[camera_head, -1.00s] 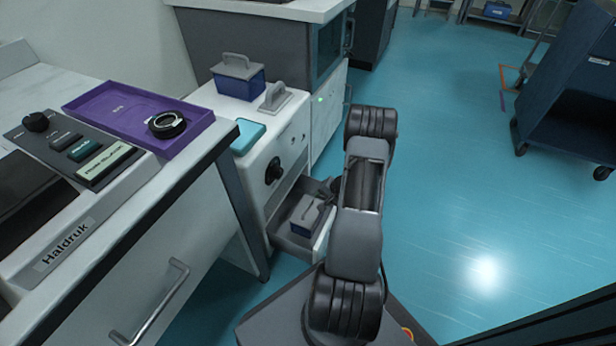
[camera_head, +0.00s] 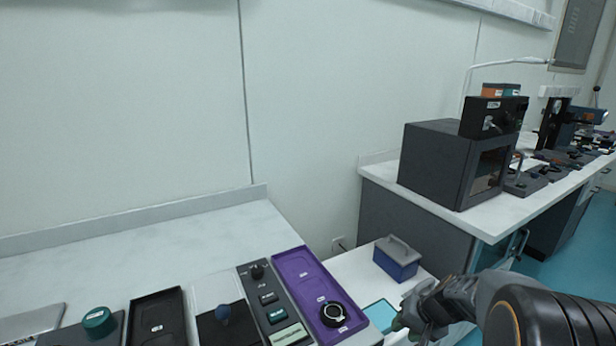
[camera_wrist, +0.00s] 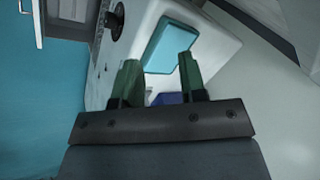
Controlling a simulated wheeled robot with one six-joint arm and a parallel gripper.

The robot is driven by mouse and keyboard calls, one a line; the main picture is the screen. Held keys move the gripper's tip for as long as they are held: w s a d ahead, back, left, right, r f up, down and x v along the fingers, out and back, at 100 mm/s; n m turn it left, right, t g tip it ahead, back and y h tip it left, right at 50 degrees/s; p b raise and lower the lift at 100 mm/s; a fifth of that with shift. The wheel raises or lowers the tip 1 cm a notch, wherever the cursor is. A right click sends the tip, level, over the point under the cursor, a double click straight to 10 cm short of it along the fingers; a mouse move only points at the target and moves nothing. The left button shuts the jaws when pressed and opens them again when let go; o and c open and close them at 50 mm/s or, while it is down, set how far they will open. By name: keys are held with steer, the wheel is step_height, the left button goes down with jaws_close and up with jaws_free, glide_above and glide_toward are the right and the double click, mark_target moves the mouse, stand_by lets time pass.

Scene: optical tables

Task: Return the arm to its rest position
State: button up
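My arm reaches in from the lower right of the head view, and my gripper (camera_head: 410,328) is small and partly cut off there, close to the white cabinet. In the wrist view my gripper (camera_wrist: 158,75) shows two dark green fingers standing apart, with nothing visible between them. Beyond the fingertips is a flat teal pad (camera_wrist: 170,46) on the white cabinet top (camera_wrist: 215,45). The pad also shows in the head view (camera_head: 380,314), left of my gripper.
A blue box with a grey handle (camera_head: 397,262) stands on the cabinet behind my gripper. To the left, a purple tray (camera_head: 296,268) holds a black ring (camera_head: 333,314). A dark enclosure (camera_head: 440,165) stands on the farther bench. Open floor shows at the right.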

steer(key=s+a+r+n+h+p, duration=0.1)
steer(key=s+r+p, duration=0.3)
steer(key=r, duration=0.5)
steer(key=s+a+r+n+h+p, duration=0.1)
steer(key=s+a+r+p, duration=0.3)
steer(key=r, duration=0.5)
steer(key=s+a+r+n+h+p, duration=0.1)
steer(key=s+r+p, duration=0.3)
steer(key=r, duration=0.5)
steer(key=a+n+p, duration=0.1)
steer(key=p, duration=0.1)
steer(key=shift+s+a+r+h+p, duration=0.25)
steer(key=shift+s+h+p, duration=0.05)
steer(key=shift+s+h, duration=0.1)
